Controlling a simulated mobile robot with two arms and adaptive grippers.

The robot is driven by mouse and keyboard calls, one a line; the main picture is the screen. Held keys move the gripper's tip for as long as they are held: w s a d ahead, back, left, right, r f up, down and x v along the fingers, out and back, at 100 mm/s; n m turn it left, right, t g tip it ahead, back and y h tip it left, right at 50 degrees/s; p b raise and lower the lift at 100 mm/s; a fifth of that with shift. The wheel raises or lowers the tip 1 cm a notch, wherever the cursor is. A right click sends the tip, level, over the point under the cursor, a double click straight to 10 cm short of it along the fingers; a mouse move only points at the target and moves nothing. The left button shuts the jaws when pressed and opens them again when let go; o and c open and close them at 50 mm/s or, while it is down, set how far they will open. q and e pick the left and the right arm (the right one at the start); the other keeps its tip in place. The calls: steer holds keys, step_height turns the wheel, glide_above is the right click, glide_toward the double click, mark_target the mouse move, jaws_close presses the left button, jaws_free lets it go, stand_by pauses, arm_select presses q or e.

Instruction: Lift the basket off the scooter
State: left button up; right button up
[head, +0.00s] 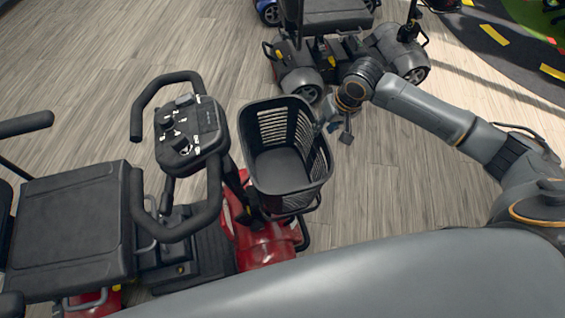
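The black basket (285,170) has slotted sides and sits upright on the front of the red scooter (262,240), right of its handlebar. It looks empty. My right gripper (334,124) is at the basket's upper right side, close to the rim. Its fingers look spread apart, one near the rim and one to the right of it. I cannot tell whether it touches the basket. My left gripper is not in view.
The scooter's control panel and looped handlebar (190,135) stand close to the basket's left side. The black seat (70,230) is farther left. Another scooter (335,55) stands behind the basket. Wooden floor (385,215) is clear to the right.

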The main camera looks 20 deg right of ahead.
mark_target(317, 141)
steer(key=shift+w+a+f, duration=0.1)
steer(key=shift+w+f, duration=0.1)
steer(key=shift+f, duration=0.5)
steer(key=shift+w+f, duration=0.1)
steer(key=shift+f, duration=0.2)
steer(key=shift+w+f, duration=0.1)
steer(key=shift+f, duration=0.15)
steer(key=x, duration=0.4)
steer(key=shift+f, duration=0.45)
steer(key=shift+c, duration=0.6)
jaws_close()
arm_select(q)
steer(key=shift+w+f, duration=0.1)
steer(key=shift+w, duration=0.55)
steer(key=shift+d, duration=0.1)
arm_select(e)
steer(key=shift+w+r, duration=0.1)
